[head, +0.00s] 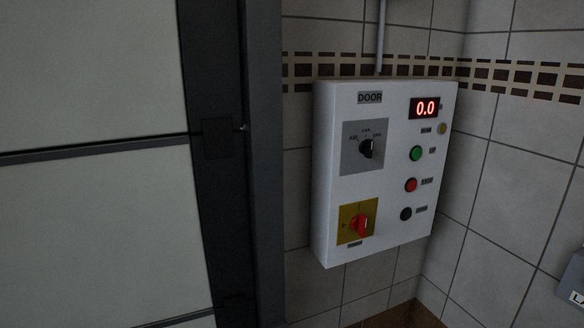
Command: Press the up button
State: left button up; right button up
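A white control box (385,200) marked DOOR hangs on the tiled wall right of the door frame. Its right side has a column of round buttons: a green button (416,153), a red button (411,185) and a dark button (405,214). Their small labels are too blurred to read, so I cannot tell which is the up button. A red display (425,108) reads 0.0, with a small yellow lamp (442,128) below it. A black selector knob (367,148) and a red rotary switch (361,225) sit on the left side. Neither gripper is in view.
A large pale panelled door (90,70) with a dark frame (263,180) fills the left. A grey box (572,280) is partly visible at the lower right edge. A conduit (380,35) runs up from the control box. Nothing blocks the view of the box front.

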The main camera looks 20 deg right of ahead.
aim_at(417, 152)
jog(key=z, duration=1.3)
jog(key=i+u, duration=0.15)
jog(key=i, duration=0.3)
jog(key=i+l+u, duration=0.1)
jog(key=i, duration=0.3)
jog(key=i+l+u, duration=0.15)
jog(key=i, duration=0.25)
jog(key=l, duration=0.05)
